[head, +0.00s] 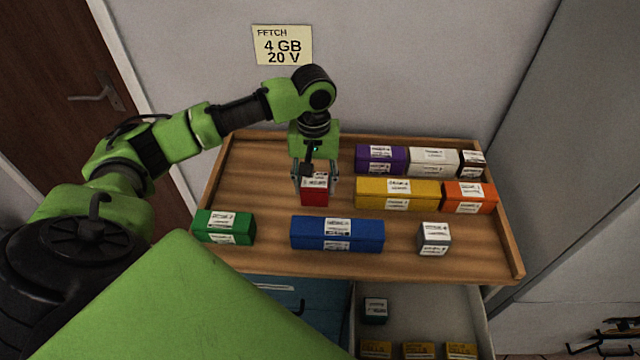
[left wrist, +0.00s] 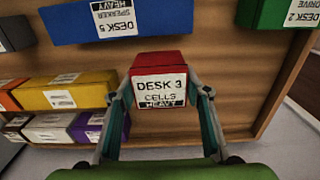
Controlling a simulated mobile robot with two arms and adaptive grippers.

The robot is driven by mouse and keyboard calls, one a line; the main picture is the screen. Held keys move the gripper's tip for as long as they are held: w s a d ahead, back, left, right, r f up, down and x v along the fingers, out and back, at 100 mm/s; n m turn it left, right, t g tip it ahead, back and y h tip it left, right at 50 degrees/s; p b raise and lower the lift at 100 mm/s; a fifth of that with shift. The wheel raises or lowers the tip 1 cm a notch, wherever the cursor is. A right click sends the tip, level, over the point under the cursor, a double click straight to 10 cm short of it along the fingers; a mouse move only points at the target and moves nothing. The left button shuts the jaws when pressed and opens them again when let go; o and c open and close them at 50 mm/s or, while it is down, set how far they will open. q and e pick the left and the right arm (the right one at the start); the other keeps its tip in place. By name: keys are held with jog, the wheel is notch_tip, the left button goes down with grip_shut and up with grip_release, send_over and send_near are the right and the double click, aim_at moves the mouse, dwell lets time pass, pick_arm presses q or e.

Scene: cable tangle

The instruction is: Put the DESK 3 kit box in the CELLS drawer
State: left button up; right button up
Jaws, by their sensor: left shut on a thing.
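The DESK 3 kit box (head: 314,198) is small and red, with a white label. In the left wrist view the box (left wrist: 160,90) reads "DESK 3 CELLS HEAVY". My left gripper (head: 316,180) points down and is shut on this box, one finger on each side. Whether the box touches the tabletop is hard to tell. Below the table's front edge is an open pale drawer (head: 390,335). It holds a dark box (head: 375,310) and several yellow boxes (head: 418,350). Their lettering is too small to read surely, and no drawer label is readable. My right gripper is out of view.
The wooden table (head: 260,165) has raised side edges. Around the held box stand a blue box (head: 337,235), a green box (head: 224,228), a yellow box (head: 397,195), an orange box (head: 469,197) and a grey box (head: 434,239). Purple, white and brown boxes line the back right.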

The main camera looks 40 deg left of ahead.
aim_at(317, 184)
pick_arm(q)
jog(key=w+f, duration=0.1)
jog(key=w+a+f, duration=0.1)
jog(key=f, duration=0.1)
jog(key=shift+w+a+f, duration=0.1)
jog(key=shift+w+f, duration=0.05)
jog(key=shift+w, duration=0.15)
jog(key=shift+w+a+f+p, duration=0.1)
jog(key=shift+w+f+p, duration=0.25)
jog(key=shift+f, duration=0.15)
notch_tip(317, 184, down, 2)
jog(key=shift+s+f+p, duration=0.1)
jog(key=shift+f+p, duration=0.05)
jog(key=shift+p, duration=0.4)
jog(key=shift+f, duration=0.35)
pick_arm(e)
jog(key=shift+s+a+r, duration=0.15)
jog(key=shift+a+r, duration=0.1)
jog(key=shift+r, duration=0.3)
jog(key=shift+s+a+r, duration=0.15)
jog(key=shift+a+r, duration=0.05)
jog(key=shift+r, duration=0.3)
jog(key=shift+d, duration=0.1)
pick_arm(q)
jog(key=shift+f, duration=0.1)
jog(key=o, duration=1.4)
jog(key=shift+o, duration=0.2)
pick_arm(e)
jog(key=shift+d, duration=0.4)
